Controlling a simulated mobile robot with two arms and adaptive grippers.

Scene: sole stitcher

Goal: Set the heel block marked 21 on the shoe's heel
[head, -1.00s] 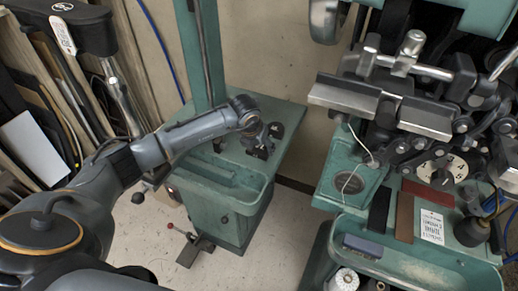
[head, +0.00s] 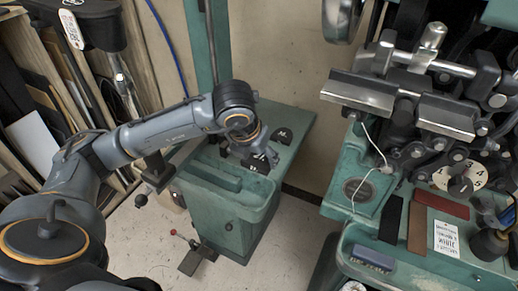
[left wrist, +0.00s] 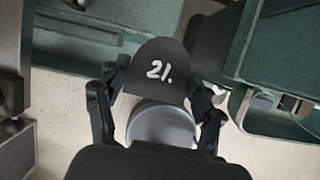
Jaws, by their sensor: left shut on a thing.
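My left gripper (head: 250,152) is shut on a dark heel block (head: 263,162) over the green stand at the left of the machine. In the left wrist view the block (left wrist: 155,68) shows a white 21 on its face, and a finger of my left gripper (left wrist: 158,95) is on each side of it. The block looks raised above the stand, though its exact height is hard to tell. I cannot make out the shoe in these frames. My right gripper is out of view.
Another dark block with a white mark (head: 283,136) lies on the green stand (head: 298,121). The stitching machine (head: 405,95) stands at the right, with colored strips and a label on its lower tray. Shelved boards (head: 35,145) line the left side. Floor shows between stand and machine.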

